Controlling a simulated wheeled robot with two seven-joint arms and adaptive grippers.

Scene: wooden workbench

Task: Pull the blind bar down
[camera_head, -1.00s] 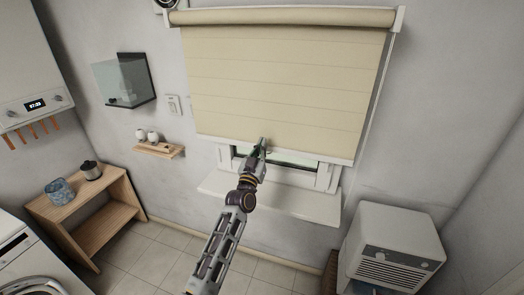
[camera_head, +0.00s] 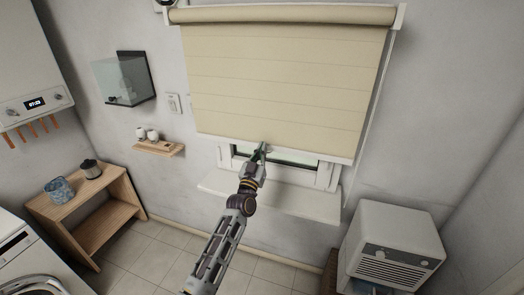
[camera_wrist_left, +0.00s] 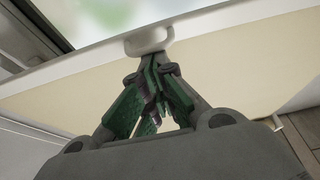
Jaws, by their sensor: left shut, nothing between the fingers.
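The cream roller blind (camera_head: 285,85) hangs over most of the window. Its pale bottom bar (camera_head: 315,156) runs along the lower edge, with a strip of window showing below. My left gripper (camera_head: 262,149) is at the bar near its middle, its fingers shut. In the left wrist view the green-padded fingers (camera_wrist_left: 152,62) come together at a rounded white tab (camera_wrist_left: 148,39) on the bar (camera_wrist_left: 85,62). The tips overlap the tab's edge in the picture; I cannot tell whether they touch it. Nothing shows between the fingers. My right gripper is not in view.
A white sill (camera_head: 285,202) juts out below the window. A white heater-like unit (camera_head: 394,245) stands at the lower right. A wooden shelf unit (camera_head: 120,185) with a pot and a cup is at the left.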

